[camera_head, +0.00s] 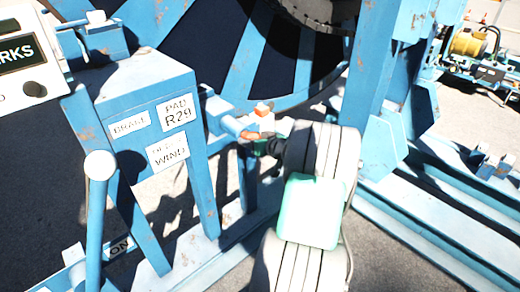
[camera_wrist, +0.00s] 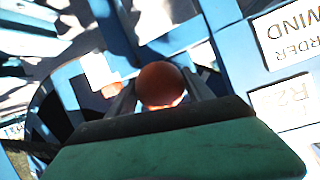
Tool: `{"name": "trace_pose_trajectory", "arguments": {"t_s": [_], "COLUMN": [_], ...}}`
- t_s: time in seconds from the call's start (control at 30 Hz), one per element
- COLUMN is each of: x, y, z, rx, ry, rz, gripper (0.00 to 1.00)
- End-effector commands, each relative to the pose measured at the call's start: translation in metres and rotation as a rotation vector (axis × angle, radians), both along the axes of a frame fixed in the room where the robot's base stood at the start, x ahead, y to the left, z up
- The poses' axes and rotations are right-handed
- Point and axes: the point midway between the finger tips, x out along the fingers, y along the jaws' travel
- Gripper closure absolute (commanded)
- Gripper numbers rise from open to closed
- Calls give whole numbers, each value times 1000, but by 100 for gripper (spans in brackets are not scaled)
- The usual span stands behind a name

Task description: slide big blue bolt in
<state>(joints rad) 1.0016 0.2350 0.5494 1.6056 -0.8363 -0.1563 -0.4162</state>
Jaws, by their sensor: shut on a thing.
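The big blue bolt (camera_head: 233,126) shows in the head view as a short blue rod beside the upright post of the blue frame, with orange at its end. My gripper (camera_head: 262,126) is at this orange end, at the right of the post. In the wrist view, a round orange-red knob (camera_wrist: 162,82) sits between the two grey fingers of my gripper (camera_wrist: 165,95), which are shut on it. The green gripper body hides what lies below the knob. How far the bolt sits in its hole cannot be told.
A lever with a white knob (camera_head: 100,165) stands at the front left. The large reel (camera_head: 255,55) is behind, and a blue column (camera_head: 367,70) rises close at the right.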

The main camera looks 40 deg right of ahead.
Motion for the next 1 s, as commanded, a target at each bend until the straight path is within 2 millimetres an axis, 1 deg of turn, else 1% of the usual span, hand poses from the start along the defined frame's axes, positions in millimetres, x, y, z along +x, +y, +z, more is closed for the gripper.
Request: {"name": "trace_pose_trajectory", "arguments": {"t_s": [0.03, 0.1, 0.23, 0.3, 0.37, 0.63, 0.67, 0.87, 1.0], "x": [16, 33, 58, 65, 68, 69, 69, 68, 67], "y": [2, 2, 2, 3, 2, 3, 3, 2, 1], "z": [-7, -7, -4, -2, -1, 2, 2, 1, 1], "rx": [-7, -6, -5, -4, -2, -2, -2, -2, -2], "ry": [-3, -3, -3, -3, -2, -4, -5, -4, -3], "rz": [7, 6, 2, 2, 0, 2, 2, -1, -1], "gripper": [100, 100, 100, 100, 100, 100, 38, 22, 20]}}
